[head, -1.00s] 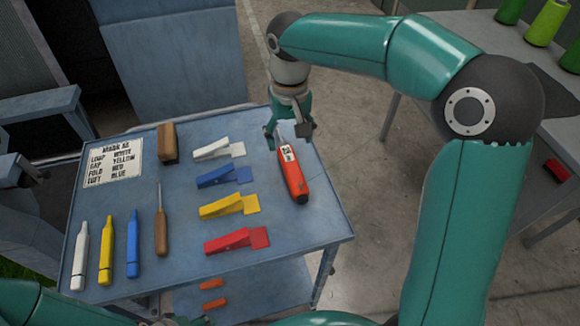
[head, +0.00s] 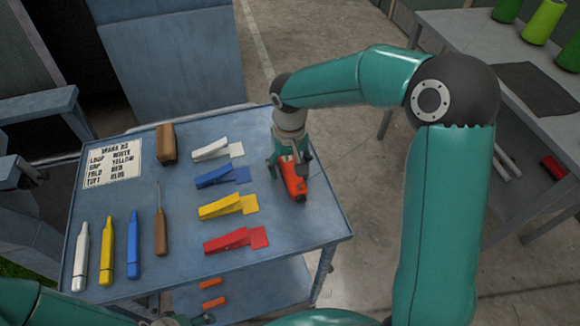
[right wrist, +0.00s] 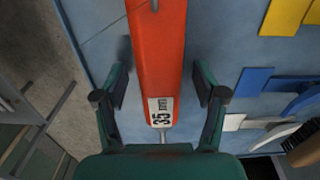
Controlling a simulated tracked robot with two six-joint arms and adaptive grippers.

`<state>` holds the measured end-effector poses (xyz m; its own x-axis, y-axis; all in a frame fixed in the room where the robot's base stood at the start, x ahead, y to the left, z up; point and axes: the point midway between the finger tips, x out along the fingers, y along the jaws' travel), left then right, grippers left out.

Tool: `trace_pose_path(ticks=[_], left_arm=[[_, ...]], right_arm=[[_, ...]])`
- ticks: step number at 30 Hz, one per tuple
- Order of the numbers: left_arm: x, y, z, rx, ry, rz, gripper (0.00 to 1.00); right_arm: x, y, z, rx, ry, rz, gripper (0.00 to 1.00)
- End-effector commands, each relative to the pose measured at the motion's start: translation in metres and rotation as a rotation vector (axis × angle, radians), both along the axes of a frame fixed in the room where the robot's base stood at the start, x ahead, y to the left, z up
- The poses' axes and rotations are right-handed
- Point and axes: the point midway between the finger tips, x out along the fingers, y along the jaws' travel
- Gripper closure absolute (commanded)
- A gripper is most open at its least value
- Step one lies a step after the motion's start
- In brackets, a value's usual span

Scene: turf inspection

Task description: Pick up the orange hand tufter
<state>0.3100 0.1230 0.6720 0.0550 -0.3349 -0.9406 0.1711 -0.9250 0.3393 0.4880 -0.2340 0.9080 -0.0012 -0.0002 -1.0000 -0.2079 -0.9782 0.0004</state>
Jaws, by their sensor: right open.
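The orange hand tufter (head: 296,187) lies on the right part of the blue cart top. It has a white label and a thin metal end. My right gripper (head: 291,163) is over its labelled end, pointing down. In the right wrist view, the open fingers (right wrist: 160,96) stand on either side of the tufter (right wrist: 157,50), with a gap on both sides. Its label reads "35 mm". Part of my left gripper (head: 188,320) shows at the bottom edge of the head view; its jaws cannot be made out.
Clips in white, blue, yellow and red (head: 235,239) lie just left of the tufter. A grey table (head: 470,45) with green cones stands right.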

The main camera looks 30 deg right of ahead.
Motion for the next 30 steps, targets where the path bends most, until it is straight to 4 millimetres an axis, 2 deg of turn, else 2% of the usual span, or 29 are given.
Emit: trace_pose_path(ticks=[3,15,16,30], left_arm=[[0.0000,0.0001,-0.0001,0.000,0.000,0.000,0.34],[-0.0001,0.0000,-0.0001,0.000,0.000,0.000,0.34],[-0.0001,0.0000,-0.0001,0.000,0.000,0.000,0.34],[-0.0001,0.0000,-0.0002,0.000,0.000,0.000,0.34]], right_arm=[[0.0001,0.0001,0.0003,0.000,0.000,0.000,0.31],[0.0002,0.0002,0.0008,0.000,-0.001,0.000,0.97],[0.0002,0.0002,0.0008,0.000,-0.001,0.000,1.00],[0.0010,-0.0002,0.0060,0.000,-0.004,-0.001,1.00]])
